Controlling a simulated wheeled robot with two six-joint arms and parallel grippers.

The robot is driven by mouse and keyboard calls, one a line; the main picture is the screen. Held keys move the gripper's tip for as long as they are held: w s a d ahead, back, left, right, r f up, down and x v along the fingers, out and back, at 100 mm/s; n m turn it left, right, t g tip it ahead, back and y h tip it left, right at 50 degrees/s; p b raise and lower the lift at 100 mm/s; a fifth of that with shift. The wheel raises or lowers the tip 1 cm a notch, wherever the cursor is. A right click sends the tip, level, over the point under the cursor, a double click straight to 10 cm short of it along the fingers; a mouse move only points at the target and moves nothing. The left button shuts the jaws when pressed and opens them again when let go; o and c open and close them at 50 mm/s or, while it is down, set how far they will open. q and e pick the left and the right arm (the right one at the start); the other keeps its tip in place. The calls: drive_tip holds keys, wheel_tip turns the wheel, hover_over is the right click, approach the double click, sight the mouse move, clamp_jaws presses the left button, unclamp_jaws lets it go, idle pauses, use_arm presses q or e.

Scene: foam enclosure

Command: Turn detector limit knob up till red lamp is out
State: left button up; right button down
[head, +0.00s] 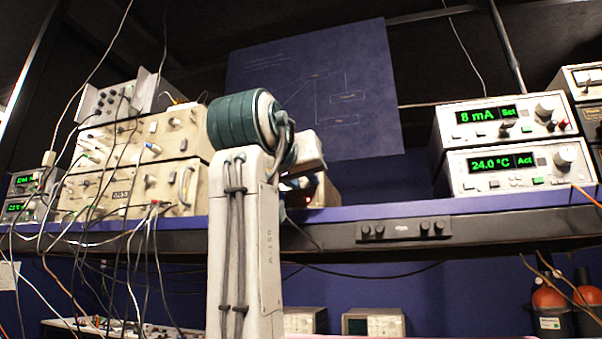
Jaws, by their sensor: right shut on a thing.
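My right arm rises through the middle of the head view, and its wrist reaches in over the shelf. My right gripper (297,183) is shut at a small instrument (322,192) on the shelf, behind the arm. Its fingertips and the detector limit knob are mostly hidden by my wrist and forearm, so the exact grip is not clear. My left gripper is out of view.
Beige rack modules (135,140) with many hanging cables stand left of my arm. Two controllers with green displays, one reading 8 mA (505,117) and one 24.0 °C (520,166), are stacked at right. The blue shelf edge (420,209) runs across; the shelf between is clear.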

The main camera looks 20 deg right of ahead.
drive_tip(key=shift+m, duration=0.4)
drive_tip(key=c, duration=1.5)
unclamp_jaws()
